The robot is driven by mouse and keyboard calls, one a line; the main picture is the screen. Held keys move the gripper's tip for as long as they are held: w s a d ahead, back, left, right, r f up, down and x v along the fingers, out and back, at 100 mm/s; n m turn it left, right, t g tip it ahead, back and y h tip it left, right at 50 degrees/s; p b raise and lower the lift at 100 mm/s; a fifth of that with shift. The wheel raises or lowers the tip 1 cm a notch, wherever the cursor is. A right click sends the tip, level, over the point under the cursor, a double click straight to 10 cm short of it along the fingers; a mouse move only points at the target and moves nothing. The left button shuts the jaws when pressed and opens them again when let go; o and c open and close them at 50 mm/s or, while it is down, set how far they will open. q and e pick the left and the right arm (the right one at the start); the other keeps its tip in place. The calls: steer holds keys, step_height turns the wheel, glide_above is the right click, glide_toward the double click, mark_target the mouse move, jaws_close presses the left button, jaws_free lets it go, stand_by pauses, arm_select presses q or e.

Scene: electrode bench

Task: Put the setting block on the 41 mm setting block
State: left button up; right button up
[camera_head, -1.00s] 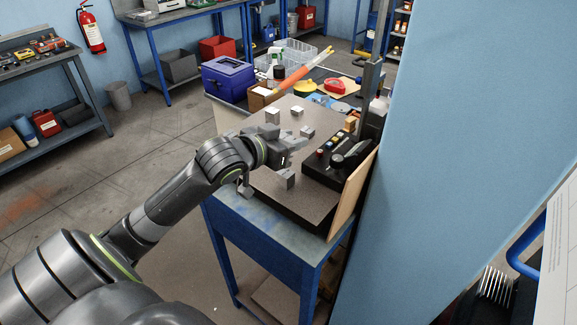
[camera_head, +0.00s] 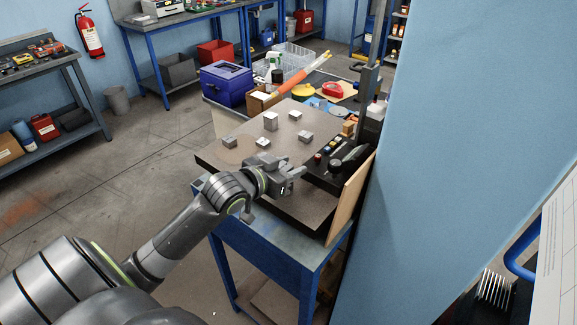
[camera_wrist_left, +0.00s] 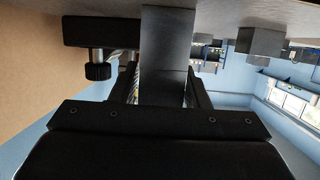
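Several grey setting blocks stand on the brown plate (camera_head: 215,158), among them a taller one (camera_head: 270,121), a small one (camera_head: 295,116), another (camera_head: 306,136), and two low ones at the left, one (camera_head: 263,143) and one (camera_head: 230,141). I cannot tell which is the 41 mm block. My left gripper (camera_head: 292,178) is low over the plate's near part. In the left wrist view a dark grey block (camera_wrist_left: 167,55) stands between the fingers. Narrow gaps show beside it, and the fingertips are hidden, so contact is unclear. My right gripper is out of view.
A black device with knobs (camera_head: 335,165) stands right of the gripper, with an upright board (camera_head: 350,198) at the bench's right edge. A blue box (camera_head: 226,83) and a carton (camera_head: 262,100) are at the back.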

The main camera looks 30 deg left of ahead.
arm_select(q)
steer(key=shift+o, duration=0.8)
steer(key=shift+r, duration=0.25)
steer(key=shift+s+a, duration=0.1)
steer(key=shift+s, duration=0.25)
steer(key=v, duration=1.1)
steer(key=shift+p, duration=0.4)
steer(key=shift+s, duration=0.15)
